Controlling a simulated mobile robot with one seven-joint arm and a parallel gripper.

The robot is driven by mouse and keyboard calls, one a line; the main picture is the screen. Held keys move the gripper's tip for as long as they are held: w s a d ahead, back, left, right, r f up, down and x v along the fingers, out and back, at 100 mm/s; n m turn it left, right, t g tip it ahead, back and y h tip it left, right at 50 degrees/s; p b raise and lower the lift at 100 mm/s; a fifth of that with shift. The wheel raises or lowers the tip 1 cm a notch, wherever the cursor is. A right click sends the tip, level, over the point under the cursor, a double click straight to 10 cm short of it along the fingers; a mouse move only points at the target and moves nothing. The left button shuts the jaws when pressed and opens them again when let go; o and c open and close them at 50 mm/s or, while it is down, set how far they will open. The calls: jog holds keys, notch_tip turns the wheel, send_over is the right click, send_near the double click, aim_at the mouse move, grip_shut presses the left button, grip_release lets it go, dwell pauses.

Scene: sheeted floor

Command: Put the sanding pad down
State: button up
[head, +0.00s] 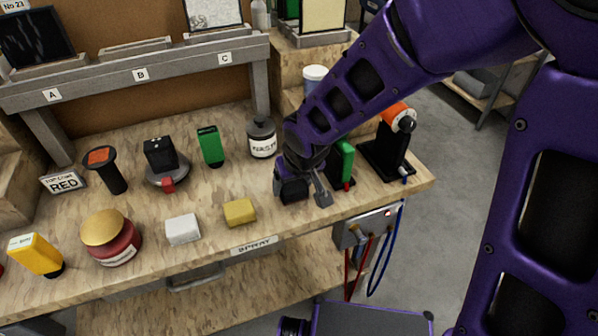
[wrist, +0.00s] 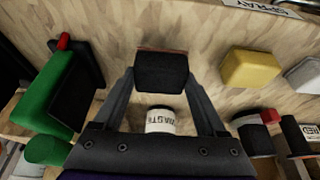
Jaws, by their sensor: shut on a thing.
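The sanding pad is a small dark block with a thin brown edge. In the wrist view the pad (wrist: 161,72) sits between the two fingers of my gripper (wrist: 161,80), which is shut on it. In the head view the pad (head: 293,191) shows beside the near finger of my gripper (head: 305,190), over the right part of the wooden bench (head: 215,205). The pad is low over the bench top; I cannot tell whether it touches. My arm hides part of the bench behind the gripper.
A yellow block (head: 240,212) and a white block (head: 183,229) lie left of my gripper. A green tool on a black stand (head: 342,165) is close on the right. A bottle labelled WASTE (head: 262,138) stands behind. The bench's front edge, with a SPRAY label (head: 255,245), is near.

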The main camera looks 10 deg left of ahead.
jog(key=shift+f, duration=0.9)
jog(key=shift+f, duration=0.1)
jog(key=o, duration=1.1)
jog(key=shift+f, duration=0.1)
